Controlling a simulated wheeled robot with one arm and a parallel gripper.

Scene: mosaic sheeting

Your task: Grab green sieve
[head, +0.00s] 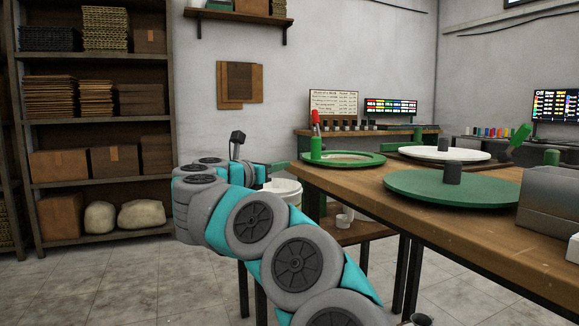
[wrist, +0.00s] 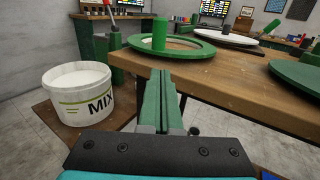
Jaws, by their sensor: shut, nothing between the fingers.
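A green ring-shaped piece (head: 370,159) with a pale centre lies on the wooden table near its back left edge; it also shows in the wrist view (wrist: 205,50), with a green upright handle (wrist: 159,34) on it. A solid green disc (head: 420,190) with a dark grey knob lies nearer on the same table. I cannot tell for sure which one is the sieve. My gripper (head: 284,165) is at the table's left edge, to the left of the ring and apart from it. In the wrist view its green fingers (wrist: 160,72) are together and empty.
The wooden table (head: 500,241) fills the right side. A white disc (head: 445,154) and a grey box (head: 550,205) are on it.

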